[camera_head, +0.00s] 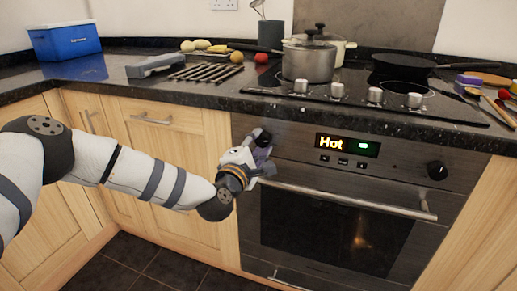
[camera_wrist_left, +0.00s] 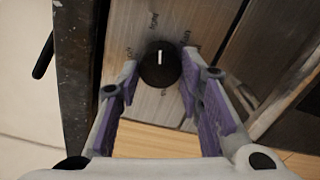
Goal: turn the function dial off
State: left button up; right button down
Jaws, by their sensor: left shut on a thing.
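In the head view the gripper mostly hides this dial. My right gripper is not in view.
A second black dial (camera_head: 437,171) is at the panel's right end. The oven door handle (camera_head: 340,199) runs just below the gripper. Above are the granite worktop (camera_head: 200,95) and a hob with a steel pot (camera_head: 308,62), a black pan (camera_head: 405,64) and several knobs.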

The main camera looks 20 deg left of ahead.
pick_arm(q)
jog(key=n+b, duration=0.2)
jog(key=n, duration=0.1)
jog(key=shift+d+f+n, duration=0.1)
jog(key=shift+f+n, duration=0.2)
jog(key=shift+f, duration=0.05)
jog(key=n+b, duration=0.3)
jog(key=shift+n, duration=0.3)
jog(key=n+b, duration=0.4)
jog(key=shift+d, duration=0.1)
jog(key=shift+r+n+b, duration=0.15)
jog(key=shift+n+b, duration=0.8)
jog(key=shift+n, duration=0.55)
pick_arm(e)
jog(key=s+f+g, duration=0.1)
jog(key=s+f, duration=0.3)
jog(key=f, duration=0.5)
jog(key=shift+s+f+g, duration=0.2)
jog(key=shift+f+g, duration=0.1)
pick_arm(q)
jog(key=shift+r, duration=0.1)
jog(key=o, duration=1.1)
jog(key=shift+o, duration=0.2)
